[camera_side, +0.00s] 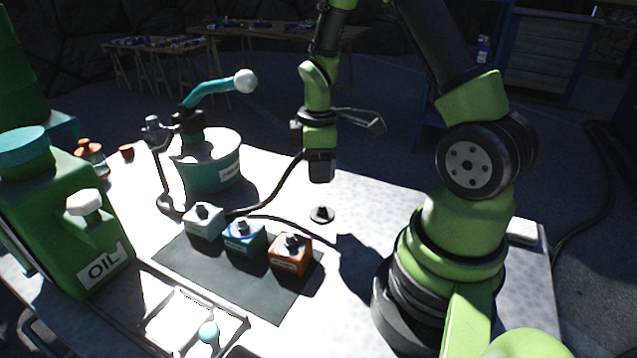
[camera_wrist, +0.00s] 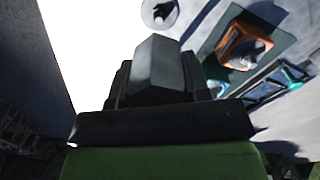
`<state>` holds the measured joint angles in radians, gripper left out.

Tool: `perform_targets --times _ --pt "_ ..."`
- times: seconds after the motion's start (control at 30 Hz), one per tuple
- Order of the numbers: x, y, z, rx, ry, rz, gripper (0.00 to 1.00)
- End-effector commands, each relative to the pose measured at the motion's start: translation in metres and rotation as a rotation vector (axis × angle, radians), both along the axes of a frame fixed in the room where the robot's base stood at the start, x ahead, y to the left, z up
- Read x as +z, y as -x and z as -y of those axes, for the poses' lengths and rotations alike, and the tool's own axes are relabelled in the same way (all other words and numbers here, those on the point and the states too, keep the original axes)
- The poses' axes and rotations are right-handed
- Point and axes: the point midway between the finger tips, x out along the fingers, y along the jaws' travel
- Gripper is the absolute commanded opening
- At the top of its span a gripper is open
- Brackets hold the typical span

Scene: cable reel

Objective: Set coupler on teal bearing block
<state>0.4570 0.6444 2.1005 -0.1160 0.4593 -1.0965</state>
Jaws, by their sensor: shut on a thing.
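My gripper (camera_side: 319,152) hangs above the table, shut on a dark block-shaped piece, which I take as the coupler (camera_side: 321,170). In the wrist view the coupler (camera_wrist: 160,68) is a dark grey faceted block between the fingers. Three bearing blocks with dark knobs stand in a row on a dark mat, left of and below my gripper. The coupler is apart from all three.
A teal drum with a crank (camera_side: 212,172) stands behind the blocks. A black cable (camera_side: 275,190) rises towards my gripper. A green oil can (camera_side: 85,230) and a tray (camera_side: 190,322) are at left and front.

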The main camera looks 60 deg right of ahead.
Motion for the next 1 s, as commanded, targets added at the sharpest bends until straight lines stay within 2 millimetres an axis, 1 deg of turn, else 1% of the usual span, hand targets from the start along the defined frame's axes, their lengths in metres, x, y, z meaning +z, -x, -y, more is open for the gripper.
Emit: perform_targets --times 0.03,0.2,0.6,0.8,1.0 --pt "0.006 -0.001 0.000 0.001 0.002 0.004 0.16" --pt "0.022 -0.001 0.000 0.000 0.002 0.003 0.16" --pt "0.047 0.000 0.000 0.000 0.001 0.003 0.16" --pt "0.058 0.000 0.000 0.002 0.001 0.002 0.16" --pt "0.061 -0.002 -0.002 0.012 0.001 0.001 0.16"
